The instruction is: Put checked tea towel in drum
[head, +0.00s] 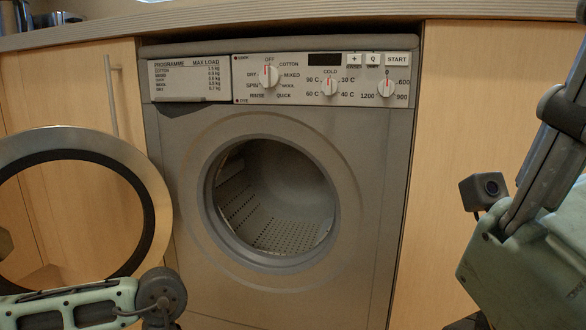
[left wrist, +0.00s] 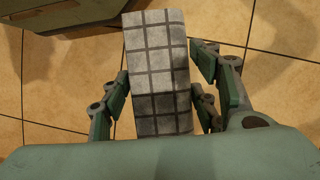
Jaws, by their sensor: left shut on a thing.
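The checked tea towel (left wrist: 158,75) is grey-white with dark grid lines and looks like a folded block in the left wrist view. My left gripper (left wrist: 160,92) is shut on it, with a finger on each side, above a tiled floor. The towel does not show in the head view. The drum (head: 275,200) is the perforated metal inside of the grey washing machine (head: 365,230); the part I can see is empty. The round door (head: 150,185) stands open to the left. In the head view my left arm is at the lower left and my right arm at the right edge; neither gripper's fingers show.
Wooden cabinets (head: 460,180) flank the machine, under a worktop (head: 220,17). The open door fills the left side near my left arm. The space straight in front of the drum opening is clear. The floor (left wrist: 50,90) has large tan tiles.

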